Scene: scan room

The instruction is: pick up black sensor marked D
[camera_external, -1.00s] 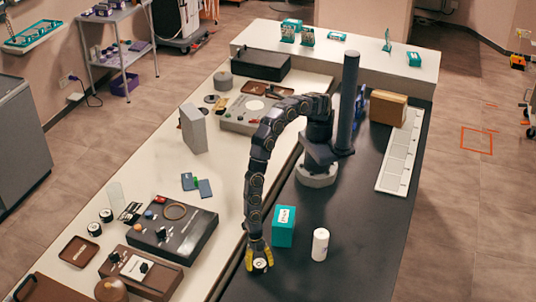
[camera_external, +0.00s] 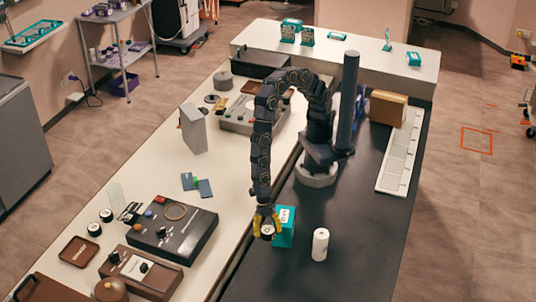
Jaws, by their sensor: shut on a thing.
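My gripper (camera_external: 266,226), with yellow fingers, is shut on a small black round piece with a pale top, which looks like the black sensor (camera_external: 267,231). Any letter on it is too small to read. The gripper and the piece are just left of the teal box (camera_external: 285,228), overlapping its left edge in this view. The piece appears to be held above the dark tabletop (camera_external: 262,272). Two similar black round pieces with pale tops, one nearer (camera_external: 94,229) and one farther (camera_external: 106,215), stand on the white table at the left.
A white cylinder (camera_external: 320,244) stands right of the teal box. A black control panel (camera_external: 172,230) and a brown device (camera_external: 140,272) sit on the white table at the left. A white slotted tray (camera_external: 398,160) and a cardboard box (camera_external: 388,108) are farther back. The dark tabletop's front is clear.

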